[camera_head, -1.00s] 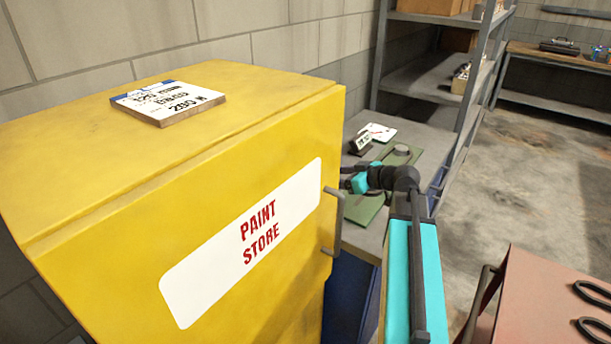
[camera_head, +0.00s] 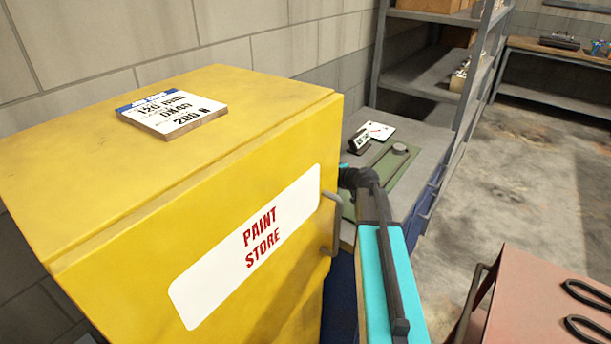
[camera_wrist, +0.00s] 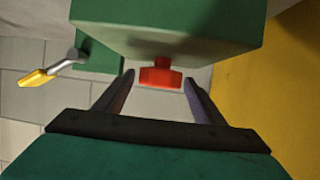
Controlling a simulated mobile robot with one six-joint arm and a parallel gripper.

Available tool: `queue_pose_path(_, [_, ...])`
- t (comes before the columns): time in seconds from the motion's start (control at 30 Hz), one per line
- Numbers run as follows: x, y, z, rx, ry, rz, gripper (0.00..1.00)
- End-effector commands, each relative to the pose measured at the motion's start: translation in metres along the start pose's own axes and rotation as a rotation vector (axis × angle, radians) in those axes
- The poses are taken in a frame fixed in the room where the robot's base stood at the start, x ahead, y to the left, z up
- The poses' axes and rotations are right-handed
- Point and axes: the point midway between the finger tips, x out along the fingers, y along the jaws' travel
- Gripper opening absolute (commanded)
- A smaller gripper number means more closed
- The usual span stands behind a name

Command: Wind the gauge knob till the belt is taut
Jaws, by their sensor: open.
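In the wrist view a red knob (camera_wrist: 160,73) sticks out below a green block (camera_wrist: 165,25), and I take it for the gauge knob. My gripper (camera_wrist: 160,79) is open, its fingertips on either side of the knob; I cannot tell whether they touch it. A lever with a yellow tip (camera_wrist: 34,77) is at the left. In the head view a green plate (camera_head: 402,168) with a round grey part (camera_head: 400,149) lies on the bench. My gripper and the red knob are hidden there behind the yellow cabinet. I cannot make out the belt.
The yellow paint cabinet (camera_head: 110,250) stands close on the left, a lettered plaque (camera_head: 170,114) on top. The grey bench (camera_head: 430,152) carries a white card (camera_head: 378,131) and a small dark sign (camera_head: 361,142). A reddish cart (camera_head: 550,300) is front right. Floor beyond is open.

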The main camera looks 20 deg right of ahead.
Motion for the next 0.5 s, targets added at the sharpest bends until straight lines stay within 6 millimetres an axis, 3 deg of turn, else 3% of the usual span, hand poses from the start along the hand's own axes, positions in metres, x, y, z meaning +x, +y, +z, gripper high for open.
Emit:
queue_pose_path(0.27, [0.0008,-0.0003,0.0001,0.000,0.000,0.000,0.62])
queue_pose_path(0.5, [0.0009,-0.0007,0.0000,0.000,0.000,-0.001,0.22])
